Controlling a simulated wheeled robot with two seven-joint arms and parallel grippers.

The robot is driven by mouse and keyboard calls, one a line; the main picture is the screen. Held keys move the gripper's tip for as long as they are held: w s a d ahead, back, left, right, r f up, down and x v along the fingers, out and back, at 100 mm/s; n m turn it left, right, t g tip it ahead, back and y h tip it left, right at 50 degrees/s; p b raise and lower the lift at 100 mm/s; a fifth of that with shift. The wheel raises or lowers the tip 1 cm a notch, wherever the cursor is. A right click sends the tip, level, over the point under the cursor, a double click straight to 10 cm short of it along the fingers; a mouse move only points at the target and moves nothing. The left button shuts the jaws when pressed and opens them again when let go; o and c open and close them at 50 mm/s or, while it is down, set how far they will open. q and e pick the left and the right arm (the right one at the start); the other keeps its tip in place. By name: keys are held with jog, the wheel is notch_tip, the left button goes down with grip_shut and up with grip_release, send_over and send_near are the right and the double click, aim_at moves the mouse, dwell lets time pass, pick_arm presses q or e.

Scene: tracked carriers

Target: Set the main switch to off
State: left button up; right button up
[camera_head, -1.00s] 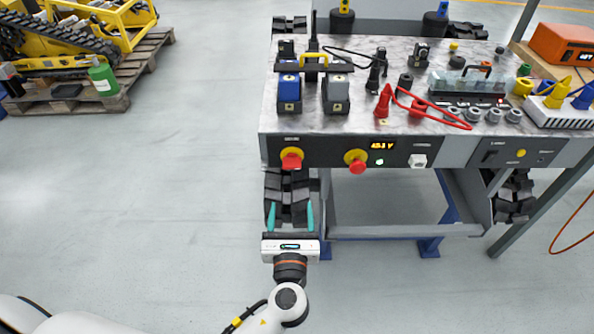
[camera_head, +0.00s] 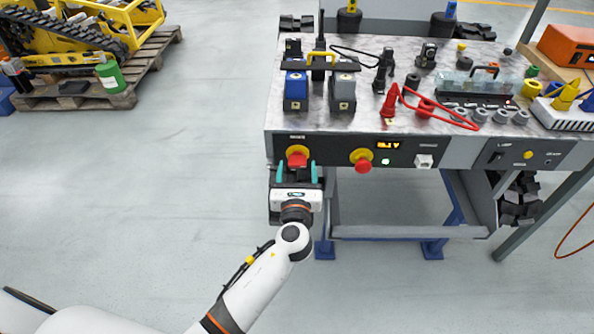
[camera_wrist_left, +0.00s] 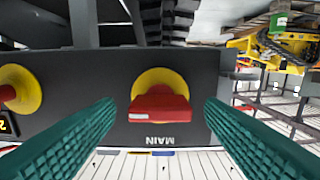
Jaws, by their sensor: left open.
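The main switch (camera_head: 297,157) is a red handle on a yellow round plate at the left end of the bench's dark front panel. In the left wrist view the red handle (camera_wrist_left: 160,104) lies crosswise, above the upside-down word MAIN. My left gripper (camera_head: 297,174) is open right in front of the switch. In the left wrist view its two teal fingers stand one on each side of the handle, with a gap to it on both sides. My right gripper is not in view.
A second red and yellow control (camera_head: 361,160) sits to the right on the same panel, beside a lit display (camera_head: 387,145). Blue and grey blocks (camera_head: 295,90) and red leads stand on the bench top. The floor at left is clear up to a pallet (camera_head: 120,98).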

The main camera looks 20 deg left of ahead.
pick_arm(q)
jog(key=c, duration=1)
jog(key=shift+n, duration=0.6)
jog(key=n+b, duration=0.3)
jog(key=n, duration=0.5)
jog(key=shift+f, duration=0.15)
jog(key=n+b, duration=0.3)
jog(key=n, duration=0.3)
jog(key=shift+n, duration=0.7)
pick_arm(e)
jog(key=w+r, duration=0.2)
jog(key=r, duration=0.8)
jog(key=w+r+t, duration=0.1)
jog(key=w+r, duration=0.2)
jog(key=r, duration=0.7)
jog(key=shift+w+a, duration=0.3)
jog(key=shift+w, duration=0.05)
